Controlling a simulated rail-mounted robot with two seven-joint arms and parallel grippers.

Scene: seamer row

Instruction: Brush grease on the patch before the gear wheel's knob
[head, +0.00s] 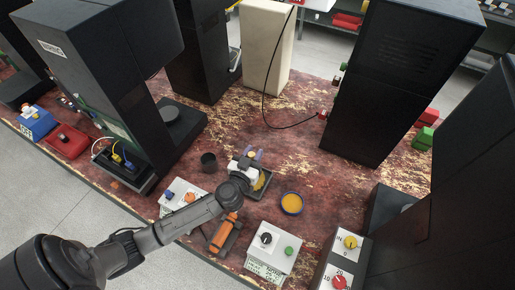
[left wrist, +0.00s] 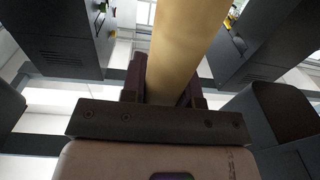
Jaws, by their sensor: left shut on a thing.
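My left gripper (head: 254,154) is over the middle of the table in the head view, seen from behind its wrist. In the left wrist view its jaws (left wrist: 168,95) are closed around a thick, pale wooden-looking handle (left wrist: 185,40), which I take to be the brush's. The bristles are not visible. A dark tray or housing (head: 262,194) with a yellow part (head: 261,180) lies under the gripper, partly hidden by it. I cannot make out a gear wheel, its knob or the patch. A blue-rimmed dish (head: 291,211) of yellow-orange stuff, perhaps grease, stands to the right.
White control boxes (head: 272,247) and an orange tool (head: 223,232) lie near the front edge. Tall black machines (head: 392,85) stand around. Bare worn red tabletop (head: 290,150) lies behind the dish.

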